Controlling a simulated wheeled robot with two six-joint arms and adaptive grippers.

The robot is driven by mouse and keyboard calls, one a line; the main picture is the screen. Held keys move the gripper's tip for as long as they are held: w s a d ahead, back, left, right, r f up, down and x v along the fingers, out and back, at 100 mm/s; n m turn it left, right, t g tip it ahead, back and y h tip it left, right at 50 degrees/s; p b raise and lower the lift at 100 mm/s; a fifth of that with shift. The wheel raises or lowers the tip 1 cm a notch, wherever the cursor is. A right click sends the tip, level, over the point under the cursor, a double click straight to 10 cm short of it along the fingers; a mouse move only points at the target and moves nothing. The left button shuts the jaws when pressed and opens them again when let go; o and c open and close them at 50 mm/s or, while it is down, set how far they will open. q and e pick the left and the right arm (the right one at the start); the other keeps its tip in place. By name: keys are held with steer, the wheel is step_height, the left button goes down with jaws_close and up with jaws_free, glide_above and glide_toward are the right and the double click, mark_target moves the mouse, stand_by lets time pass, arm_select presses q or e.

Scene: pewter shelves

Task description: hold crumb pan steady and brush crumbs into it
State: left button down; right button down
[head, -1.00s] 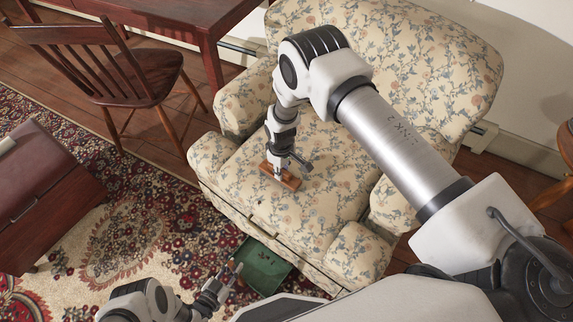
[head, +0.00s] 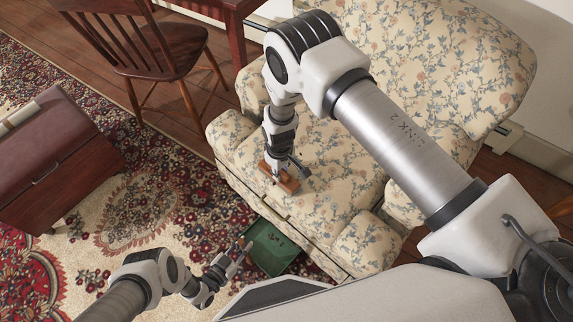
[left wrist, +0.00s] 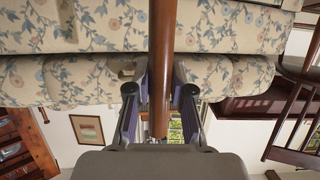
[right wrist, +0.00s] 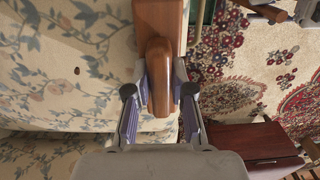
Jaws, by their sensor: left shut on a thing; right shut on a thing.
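The crumb pan (head: 270,254) is a green tray below the armchair's front edge, with a few dark specks inside. My left gripper (head: 232,258) is shut on its wooden handle, which runs up the middle of the left wrist view (left wrist: 162,95). My right gripper (head: 281,168) is shut on the grip of a wooden brush (head: 289,184). The brush sits at the front of the floral seat, above the pan. The brush also shows in the right wrist view (right wrist: 158,80); its bristles are hidden. One dark crumb (right wrist: 76,71) lies on the upholstery there.
The floral armchair (head: 430,60) stands against the wall. A wooden chair (head: 150,45) and desk are at the back left. A dark red chest (head: 50,160) stands on the patterned rug at the left. Open rug lies between chest and pan.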

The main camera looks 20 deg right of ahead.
steer(key=shift+s+a, duration=0.35)
steer(key=shift+a, duration=0.25)
steer(key=shift+r, duration=0.1)
step_height(320, 180, up, 8)
stand_by(0.3)
steer(key=c, duration=1.7)
jaws_free()
jaws_close()
steer(key=shift+s, duration=0.1)
